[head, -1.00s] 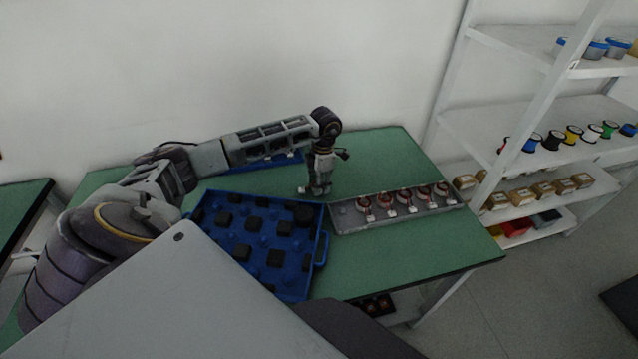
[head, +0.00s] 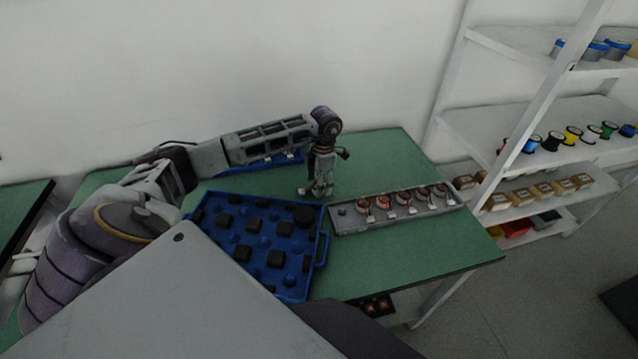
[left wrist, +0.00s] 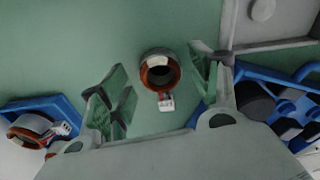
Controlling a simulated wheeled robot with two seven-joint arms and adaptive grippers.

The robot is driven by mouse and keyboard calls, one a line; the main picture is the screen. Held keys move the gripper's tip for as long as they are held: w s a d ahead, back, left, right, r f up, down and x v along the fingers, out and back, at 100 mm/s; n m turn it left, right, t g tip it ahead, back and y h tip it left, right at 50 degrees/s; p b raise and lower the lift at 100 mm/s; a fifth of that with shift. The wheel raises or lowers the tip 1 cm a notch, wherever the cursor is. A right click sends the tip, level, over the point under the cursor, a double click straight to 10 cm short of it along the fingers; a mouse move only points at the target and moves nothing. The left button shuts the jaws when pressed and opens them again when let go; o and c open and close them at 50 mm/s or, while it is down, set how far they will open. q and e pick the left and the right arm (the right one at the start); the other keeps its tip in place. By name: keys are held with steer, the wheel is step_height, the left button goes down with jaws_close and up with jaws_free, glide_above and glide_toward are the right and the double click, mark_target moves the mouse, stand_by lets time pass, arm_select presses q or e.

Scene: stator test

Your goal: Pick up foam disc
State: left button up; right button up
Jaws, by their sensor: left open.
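A round dark disc (head: 302,214), which looks like the foam disc, sits in the far right corner of the blue tray (head: 323,250). It also shows in the left wrist view as a dark round piece (left wrist: 253,101) at the right, outside my fingers. My left gripper (head: 319,190) points down over the green table, just beyond the disc's corner of the tray. It is open and empty. In the left wrist view a copper-wound stator ring (left wrist: 160,72) with a white connector lies on the table between the fingers, apart from both. My right gripper is not in view.
The tray also holds black square blocks and blue bumps. A grey strip tray (head: 345,226) with several stators stands right of it. Another blue tray (head: 275,162) with stators lies behind my left arm. White shelves (head: 500,125) stand at the right; table is clear at the back right.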

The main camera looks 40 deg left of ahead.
arm_select(q)
step_height(320, 180, up, 2)
steer(key=shift+w+r+p, duration=0.1)
steer(key=shift+r+p, duration=0.1)
steer(key=shift+p, duration=0.4)
step_height(320, 180, up, 9)
steer(key=p, duration=0.5)
steer(key=shift+w+d, duration=0.2)
steer(key=shift+w, duration=0.1)
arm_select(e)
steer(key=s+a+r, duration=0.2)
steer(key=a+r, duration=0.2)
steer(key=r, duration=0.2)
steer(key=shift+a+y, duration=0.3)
arm_select(q)
steer(key=shift+f, duration=0.1)
